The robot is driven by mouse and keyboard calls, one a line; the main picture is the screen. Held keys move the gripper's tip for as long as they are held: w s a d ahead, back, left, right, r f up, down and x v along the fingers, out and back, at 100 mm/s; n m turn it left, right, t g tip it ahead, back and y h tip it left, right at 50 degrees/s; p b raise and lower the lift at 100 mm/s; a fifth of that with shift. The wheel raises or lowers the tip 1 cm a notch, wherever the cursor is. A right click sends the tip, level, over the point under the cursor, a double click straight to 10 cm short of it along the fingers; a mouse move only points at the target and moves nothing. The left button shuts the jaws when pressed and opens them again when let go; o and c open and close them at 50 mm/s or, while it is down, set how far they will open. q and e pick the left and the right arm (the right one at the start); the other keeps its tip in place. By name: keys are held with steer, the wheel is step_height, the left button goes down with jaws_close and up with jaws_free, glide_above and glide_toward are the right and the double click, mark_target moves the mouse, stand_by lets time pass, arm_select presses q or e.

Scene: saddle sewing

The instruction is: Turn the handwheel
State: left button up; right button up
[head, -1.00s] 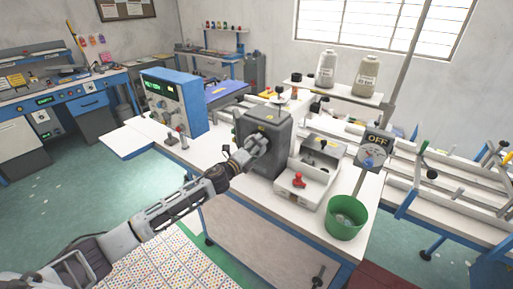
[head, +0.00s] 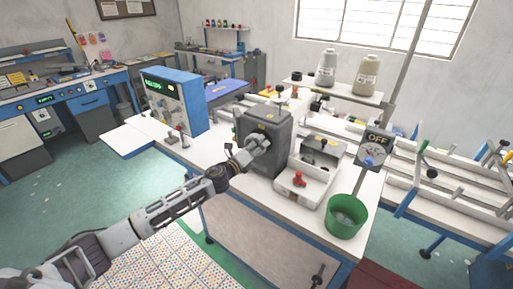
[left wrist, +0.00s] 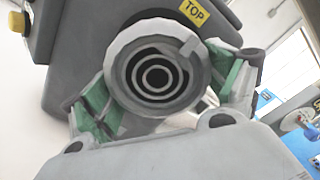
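The handwheel (left wrist: 155,75) is a pale grey round knob with dark concentric rings and a small tab on its upper right rim. It sits on the side of the dark grey machine housing (head: 276,131), below a yellow TOP label (left wrist: 195,12). My left gripper (head: 260,143) reaches this housing and hides most of the wheel in the head view. In the left wrist view, its green-padded fingers (left wrist: 160,88) lie against the wheel's left and right sides, closed on it. My right gripper is in neither view.
A grey tray (head: 302,188) with a red knob and a green bin (head: 346,216) stand right of the housing. An OFF switch post (head: 375,148) rises behind the bin. A blue control box (head: 173,101) stands left. The bench's front left is mostly clear.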

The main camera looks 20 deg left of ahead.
arm_select(q)
steer(key=shift+o, duration=0.4)
steer(key=shift+s, duration=0.1)
steer(key=v, duration=1.1)
steer(key=shift+s+a, duration=0.15)
steer(key=shift+s, duration=0.25)
stand_by(0.6)
steer(key=shift+r, duration=0.1)
steer(key=shift+n, duration=0.4)
